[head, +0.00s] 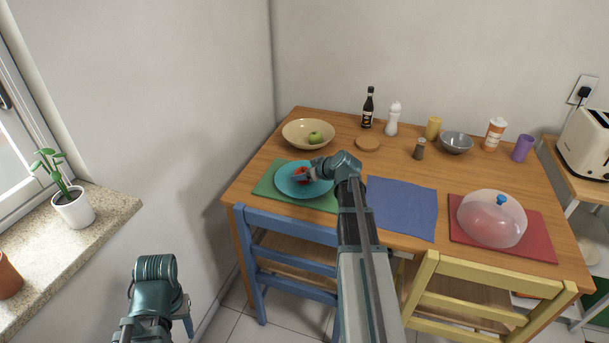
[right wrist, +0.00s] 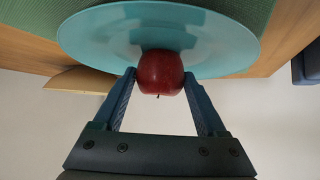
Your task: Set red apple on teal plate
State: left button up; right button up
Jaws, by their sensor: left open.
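The red apple (head: 300,170) is at the teal plate (head: 288,186), which lies on a green placemat on the table. In the right wrist view the apple (right wrist: 160,72) sits against the plate (right wrist: 95,38), with a finger against each side. My right gripper (right wrist: 160,75) is shut on the apple. In the head view the right gripper (head: 306,174) reaches over the plate and partly hides the apple. My left gripper (head: 186,318) is open at the lower left, away from the table, and only partly visible.
A beige bowl (head: 289,133) with a green apple (head: 315,138) stands behind the plate. A blue placemat (head: 402,208) is right of it. A clear dome (head: 492,220) stands on a red placemat. Bottles and cups line the back. Chairs (head: 290,245) stand along the front edge.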

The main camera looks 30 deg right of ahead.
jog(key=o, duration=0.3)
jog(key=shift+r, duration=0.2)
jog(key=p+v, duration=0.7)
jog(key=v, duration=0.3)
jog(key=shift+s+r, duration=0.2)
jog(key=shift+s+d+r+p, duration=0.1)
jog(key=shift+s+r+p, duration=0.3)
jog(key=shift+s, duration=0.2)
